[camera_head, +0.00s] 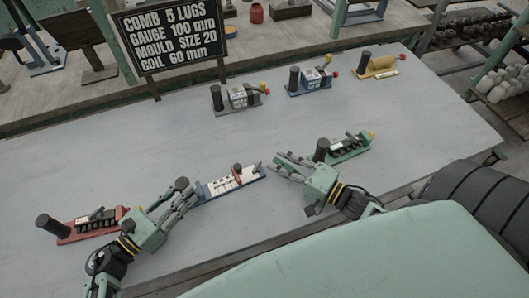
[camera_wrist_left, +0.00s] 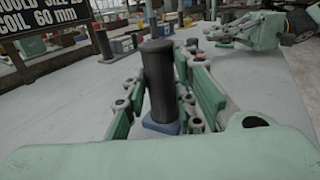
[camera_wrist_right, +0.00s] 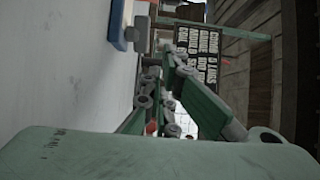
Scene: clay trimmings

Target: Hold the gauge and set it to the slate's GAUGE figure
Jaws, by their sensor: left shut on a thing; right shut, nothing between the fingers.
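The gauge (camera_head: 222,187) lies on the table, a blue base with a white marked scale and a red slider (camera_head: 237,172) with a dark knob towards its right part. My left gripper (camera_head: 183,190) is shut on the dark upright post at its left end; the left wrist view shows this post (camera_wrist_left: 158,75) between the fingers. My right gripper (camera_head: 272,165) is shut and empty, just right of the gauge's right end, apart from the slider. The slate (camera_head: 172,38) reads GAUGE 100 mm. The scale's markings are too small to read.
A red-based device (camera_head: 88,228) stands left of my left arm. A green-based device (camera_head: 346,148) stands close behind my right gripper. Grey (camera_head: 238,100), blue (camera_head: 311,82) and yellow (camera_head: 380,68) devices stand along the back. The table middle (camera_head: 150,135) is clear.

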